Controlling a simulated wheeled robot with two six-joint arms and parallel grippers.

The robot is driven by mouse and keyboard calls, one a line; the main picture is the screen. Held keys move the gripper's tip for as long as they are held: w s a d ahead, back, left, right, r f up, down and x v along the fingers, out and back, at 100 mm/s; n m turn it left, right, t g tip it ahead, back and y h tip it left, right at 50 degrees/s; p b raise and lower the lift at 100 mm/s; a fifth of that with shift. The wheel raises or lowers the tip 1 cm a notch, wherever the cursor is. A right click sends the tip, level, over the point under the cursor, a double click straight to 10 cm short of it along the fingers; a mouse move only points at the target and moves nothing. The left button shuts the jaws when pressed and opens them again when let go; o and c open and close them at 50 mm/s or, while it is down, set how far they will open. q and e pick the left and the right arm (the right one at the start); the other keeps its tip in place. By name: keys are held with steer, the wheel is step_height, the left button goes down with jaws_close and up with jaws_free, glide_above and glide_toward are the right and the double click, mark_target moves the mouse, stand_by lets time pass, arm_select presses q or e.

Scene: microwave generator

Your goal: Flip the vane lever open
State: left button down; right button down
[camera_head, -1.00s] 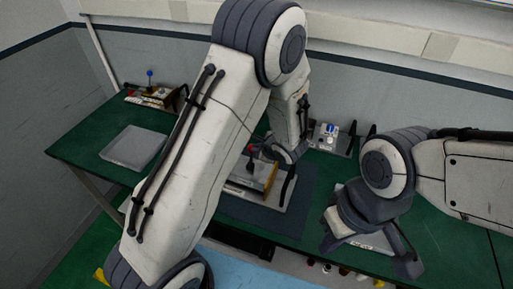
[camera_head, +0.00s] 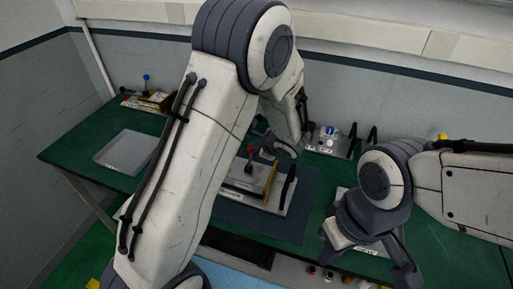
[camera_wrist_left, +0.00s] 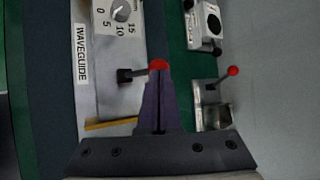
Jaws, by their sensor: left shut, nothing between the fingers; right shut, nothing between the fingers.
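The waveguide fixture (camera_head: 242,187) is a grey plate with a yellow strip on the bench mat; its panel (camera_wrist_left: 109,65) has a WAVEGUIDE label and numbered dial in the left wrist view. A lever with a red ball (camera_head: 250,150) stands on it. In the left wrist view the red ball (camera_wrist_left: 158,65) and dark pivot (camera_wrist_left: 128,76) show just ahead of my shut left fingers (camera_wrist_left: 160,80); contact cannot be told. My left gripper (camera_head: 284,148) is over the fixture's far side. My right gripper (camera_head: 402,272) is shut and empty at the bench's right.
Another red-ball lever (camera_wrist_left: 232,71) stands on a metal block behind the fixture. A grey tray (camera_head: 126,151) lies on the left of the green bench. A device with a blue knob (camera_head: 328,131) stands at the back, near the wall.

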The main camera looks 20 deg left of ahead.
arm_select(q)
steer(key=w+r+v, duration=0.1)
steer(key=v, duration=1.3)
steer(key=s+d+f+n+g+h+b, duration=0.1)
steer(key=s+d+f+n+g+h, duration=0.1)
steer(key=s, duration=0.6)
steer(key=s+d+f+n+g+h+b, duration=0.1)
steer(key=s+d+n+g+h+b, duration=0.1)
steer(key=s, duration=0.7)
steer(key=s+d+f+n+g+h+b, duration=0.1)
steer(key=s+d+f+n+g+h, duration=0.1)
steer(key=s+n, duration=0.3)
steer(key=s+h, duration=0.1)
steer(key=s, duration=0.3)
steer(key=shift+d+f, duration=0.25)
steer(key=shift+f, duration=0.05)
